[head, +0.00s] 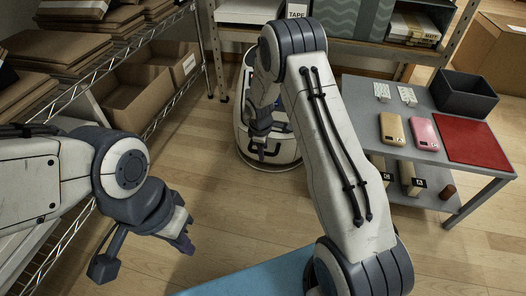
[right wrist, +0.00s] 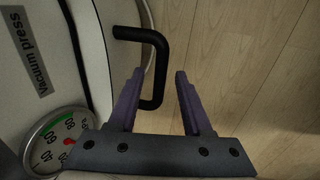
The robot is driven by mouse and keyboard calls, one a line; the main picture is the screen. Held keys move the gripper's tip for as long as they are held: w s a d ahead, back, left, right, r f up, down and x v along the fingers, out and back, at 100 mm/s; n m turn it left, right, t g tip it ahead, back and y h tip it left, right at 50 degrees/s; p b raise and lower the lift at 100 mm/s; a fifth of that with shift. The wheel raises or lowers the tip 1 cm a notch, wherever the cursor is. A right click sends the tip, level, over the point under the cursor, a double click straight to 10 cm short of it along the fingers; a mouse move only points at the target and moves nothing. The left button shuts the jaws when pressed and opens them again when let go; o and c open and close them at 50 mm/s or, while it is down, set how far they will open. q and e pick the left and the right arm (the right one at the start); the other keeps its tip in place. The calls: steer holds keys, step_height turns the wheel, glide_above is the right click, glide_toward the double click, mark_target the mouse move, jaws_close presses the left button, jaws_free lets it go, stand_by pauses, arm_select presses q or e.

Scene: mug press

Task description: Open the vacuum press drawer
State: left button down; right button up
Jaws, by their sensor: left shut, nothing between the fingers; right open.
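The vacuum press (head: 289,150) is a rounded cream appliance on the floor at the back middle of the head view, partly hidden behind my right arm. In the right wrist view its labelled body (right wrist: 30,25) fills the left side. Its black U-shaped handle (right wrist: 155,62) stands out from it. My right gripper (right wrist: 160,72) is open, its two purple fingers on either side of the handle's long bar, with clear gaps. It also shows in the head view (head: 261,148) at the press. My left gripper (head: 186,240) is shut and empty, away from the press.
A round gauge (right wrist: 62,138) sits on the press. A wire shelf (head: 130,60) with boxes stands left. A grey table (head: 365,105) with two phone-like items, a red mat (head: 470,143) and a dark bin (head: 465,95) stands right. Wooden floor between is clear.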

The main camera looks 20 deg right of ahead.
jaws_close()
stand_by(1.4)
